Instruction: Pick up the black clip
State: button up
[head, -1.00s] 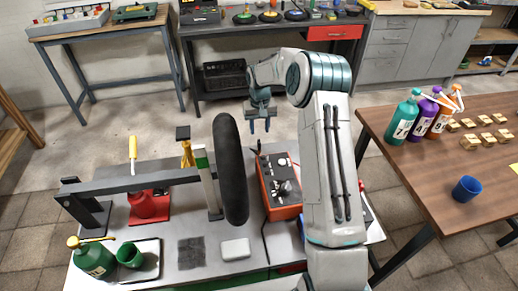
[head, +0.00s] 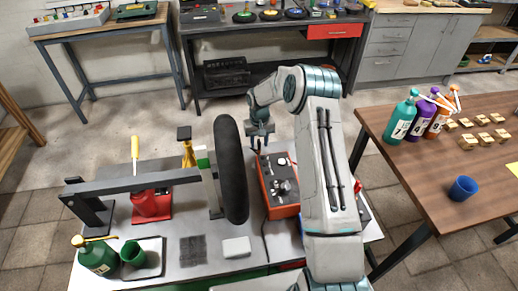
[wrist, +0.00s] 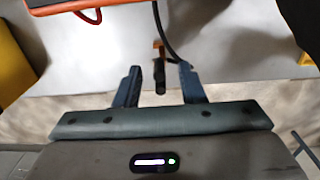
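The black clip (wrist: 160,76) shows in the wrist view as a small dark piece with a copper-coloured part at its far end. It lies at the edge of the light bench top, between my gripper's fingers in the picture. My gripper (wrist: 160,69) is open, one finger on each side of the clip with gaps on both sides. I cannot tell the height between them. In the head view my gripper (head: 260,146) is above the bench's far edge, behind the red charger box (head: 281,187); the clip is mostly hidden there.
A black cable (wrist: 161,30) runs near the clip. A black tire (head: 231,172) stands left of the red box. A yellow jack stand (head: 188,154) is farther left. A brown table (head: 420,180) with bottles is at right. The floor behind the bench is clear.

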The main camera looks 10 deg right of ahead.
grip_shut()
